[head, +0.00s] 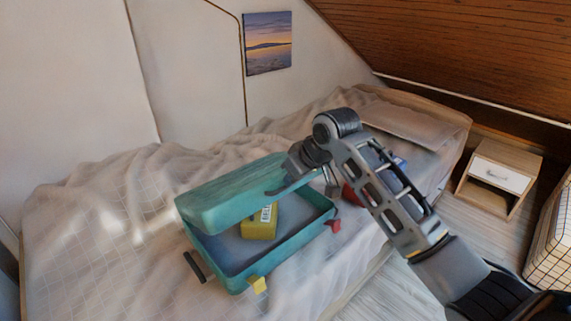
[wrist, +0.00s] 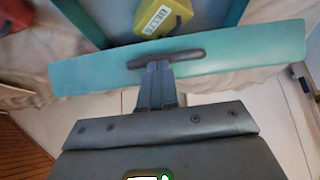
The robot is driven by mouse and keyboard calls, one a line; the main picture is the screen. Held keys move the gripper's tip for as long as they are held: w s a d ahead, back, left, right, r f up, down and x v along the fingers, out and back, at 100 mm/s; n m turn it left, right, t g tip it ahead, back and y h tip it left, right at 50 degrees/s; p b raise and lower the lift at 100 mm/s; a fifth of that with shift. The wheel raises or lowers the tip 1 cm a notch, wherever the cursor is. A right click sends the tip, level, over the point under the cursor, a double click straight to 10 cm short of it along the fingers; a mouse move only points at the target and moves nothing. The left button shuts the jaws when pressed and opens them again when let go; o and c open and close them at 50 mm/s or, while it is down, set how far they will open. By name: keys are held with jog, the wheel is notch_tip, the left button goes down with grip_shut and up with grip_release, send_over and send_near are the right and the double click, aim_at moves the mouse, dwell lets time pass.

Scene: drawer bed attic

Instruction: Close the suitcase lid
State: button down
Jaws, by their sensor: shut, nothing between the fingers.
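The teal suitcase (head: 270,263) lies on the bed. Its lid (head: 225,202) is partly open and tilted over the base. A yellow box (head: 258,224) with printed letters lies inside; it also shows in the wrist view (wrist: 164,18). My gripper (wrist: 158,68) is shut and empty, with its fingertips at the dark handle (wrist: 185,53) on the lid's edge (wrist: 90,74). I cannot tell whether they touch it. In the head view my gripper is at the lid's right end, its fingertips partly hidden.
The suitcase rests on a rumpled, pale bed cover (head: 110,235). A pillow (head: 415,122) lies at the bed's far end. A dark bar (head: 195,267) lies left of the suitcase. Red and blue items are partly hidden behind my arm. A nightstand (head: 500,172) stands at right.

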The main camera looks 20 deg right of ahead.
jog(key=s+d+f+t+b, duration=0.1)
jog(key=s+f+t+b, duration=0.1)
jog(key=f+b, duration=0.4)
jog(key=s+f+t+y+b, duration=0.1)
jog(key=s+f+t+b, duration=0.2)
jog(key=f+b, duration=0.3)
jog(key=shift+s+d+f+y+b, duration=0.35)
jog(key=shift+s+f, duration=0.2)
jog(key=shift+f, duration=1.55)
